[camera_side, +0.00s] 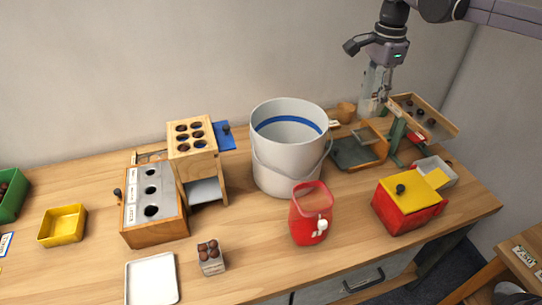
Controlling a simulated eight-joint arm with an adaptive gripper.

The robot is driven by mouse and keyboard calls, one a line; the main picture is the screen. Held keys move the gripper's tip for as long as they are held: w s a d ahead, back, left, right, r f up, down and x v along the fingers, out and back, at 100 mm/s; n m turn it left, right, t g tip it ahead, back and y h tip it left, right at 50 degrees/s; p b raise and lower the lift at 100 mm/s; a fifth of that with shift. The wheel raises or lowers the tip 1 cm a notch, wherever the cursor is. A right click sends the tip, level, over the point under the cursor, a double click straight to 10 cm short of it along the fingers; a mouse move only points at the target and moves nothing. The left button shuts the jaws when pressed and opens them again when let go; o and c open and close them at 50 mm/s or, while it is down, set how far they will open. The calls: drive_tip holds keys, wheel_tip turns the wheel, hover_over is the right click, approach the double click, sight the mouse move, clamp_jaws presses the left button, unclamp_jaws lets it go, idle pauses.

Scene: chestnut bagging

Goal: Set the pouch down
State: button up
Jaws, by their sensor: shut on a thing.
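My gripper (383,95) is at the upper right, pointing down, above the back right of the table. It is shut on a pale, see-through thing that looks like a clear pouch (370,90). The pouch hangs upright beside the fingers, just left of a wooden tilted tray. Its lower end is close to the tray and stand, and I cannot tell whether it touches anything. The fingertips are small and partly lost against the pouch. A red open-topped pouch-like container (309,222) with a white mark stands upright on the table (260,262), apart from my gripper.
A white bucket (270,165) stands mid-table. The tilted wooden tray (440,118) is at the right, with a yellow-lidded red box (405,205) in front. A holed wooden stand (192,150) and a holed block (150,225) are left. Bare table lies around the red container.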

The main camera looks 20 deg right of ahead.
drive_tip(key=s+a, duration=0.2)
drive_tip(key=a, duration=1.4)
drive_tip(key=s+a, duration=0.2)
drive_tip(key=a, duration=1.4)
wheel_tip(320, 180, down, 28)
drive_tip(key=shift+d+f, duration=0.1)
drive_tip(key=shift+f, duration=0.05)
drive_tip(key=shift+f, duration=0.15)
drive_tip(key=o, duration=1.1)
drive_tip(key=shift+c, duration=0.2)
